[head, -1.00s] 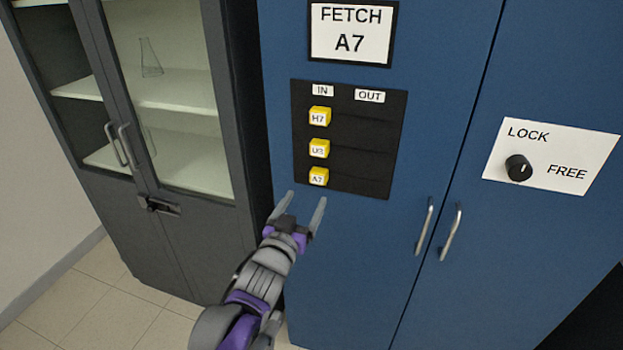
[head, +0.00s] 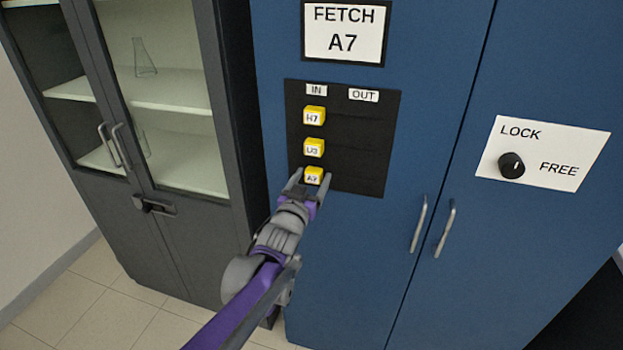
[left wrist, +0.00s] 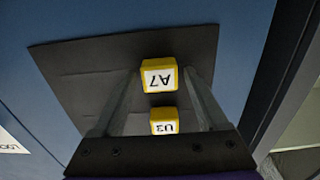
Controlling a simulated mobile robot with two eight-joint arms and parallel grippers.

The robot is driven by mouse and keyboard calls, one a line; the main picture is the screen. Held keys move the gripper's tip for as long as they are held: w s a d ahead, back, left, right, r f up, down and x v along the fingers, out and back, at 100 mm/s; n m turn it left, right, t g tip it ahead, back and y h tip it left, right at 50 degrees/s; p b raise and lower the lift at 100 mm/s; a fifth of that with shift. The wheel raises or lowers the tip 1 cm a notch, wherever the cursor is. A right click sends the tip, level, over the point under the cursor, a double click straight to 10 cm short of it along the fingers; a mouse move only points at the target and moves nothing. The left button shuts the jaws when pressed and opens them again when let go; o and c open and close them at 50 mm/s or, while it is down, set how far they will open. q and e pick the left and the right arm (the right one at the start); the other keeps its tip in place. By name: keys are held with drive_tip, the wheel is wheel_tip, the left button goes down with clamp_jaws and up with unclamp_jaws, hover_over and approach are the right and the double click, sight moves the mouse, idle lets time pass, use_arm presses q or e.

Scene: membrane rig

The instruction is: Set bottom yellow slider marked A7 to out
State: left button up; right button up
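The bottom yellow slider marked A7 (head: 313,176) sits at the left end of its track, under the IN label (head: 316,90), on a black panel (head: 365,145). My left gripper (head: 311,182) is open, with its fingertips on either side of A7 in the head view. In the left wrist view, A7 (left wrist: 159,75) appears between the two open fingers (left wrist: 165,85), upside down; no clear contact shows. The U3 slider (left wrist: 164,121) also shows between the fingers there. My right gripper is not in view.
The yellow H7 slider (head: 314,116) and U3 slider (head: 313,148) sit above A7, also at the IN side. The OUT label (head: 363,95) is at the right, with clear tracks below it. Door handles (head: 419,224) stick out lower right. A grey glass-door cabinet (head: 165,120) stands left.

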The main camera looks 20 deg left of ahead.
use_arm(q)
clamp_jaws()
